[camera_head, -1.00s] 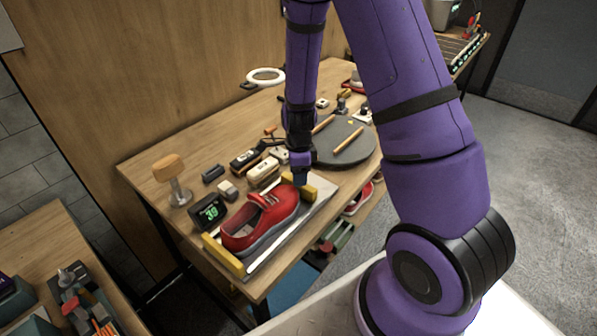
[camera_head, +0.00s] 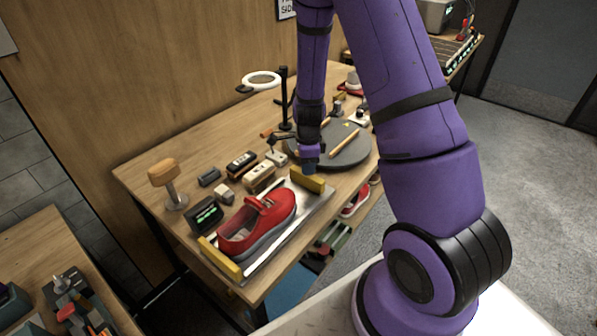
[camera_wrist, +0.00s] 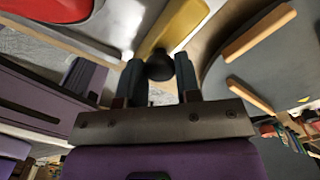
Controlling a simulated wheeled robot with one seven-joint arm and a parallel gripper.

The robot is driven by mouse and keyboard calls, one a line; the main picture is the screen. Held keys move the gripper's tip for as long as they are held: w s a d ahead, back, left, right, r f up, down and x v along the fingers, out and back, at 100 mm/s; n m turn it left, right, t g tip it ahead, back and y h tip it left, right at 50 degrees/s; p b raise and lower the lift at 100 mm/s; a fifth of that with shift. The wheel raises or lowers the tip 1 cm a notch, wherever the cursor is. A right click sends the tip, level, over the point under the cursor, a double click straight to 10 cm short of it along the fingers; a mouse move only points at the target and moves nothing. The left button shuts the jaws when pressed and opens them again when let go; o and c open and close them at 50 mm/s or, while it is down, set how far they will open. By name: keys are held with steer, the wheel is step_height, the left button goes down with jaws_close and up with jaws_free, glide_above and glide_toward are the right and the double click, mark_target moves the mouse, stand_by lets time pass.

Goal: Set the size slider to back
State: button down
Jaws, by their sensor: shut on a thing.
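The size slider is a yellow block (camera_head: 309,181) at the far end of a silver measuring plate (camera_head: 290,238). In the wrist view the yellow block (camera_wrist: 178,25) carries a round black knob (camera_wrist: 160,66). My gripper (camera_wrist: 159,72) is shut on that knob, one finger on each side. In the head view my gripper (camera_head: 309,169) reaches down right at the slider. A red shoe (camera_head: 257,222) lies on the plate, its toe near the slider with a small gap between. A second yellow block (camera_head: 220,258) stands at the plate's near end.
A small display (camera_head: 206,215) with blurred green figures stands left of the shoe. A dark round turntable (camera_head: 335,157) with wooden sticks lies just beyond the slider. A wooden-topped stand (camera_head: 165,175) and several small blocks are at left.

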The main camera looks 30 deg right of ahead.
steer(key=shift+w+d, duration=0.15)
steer(key=shift+d, duration=0.15)
steer(key=c, duration=0.8)
jaws_free()
steer(key=shift+r, duration=0.1)
step_height(320, 180, up, 11)
steer(key=shift+f, duration=0.2)
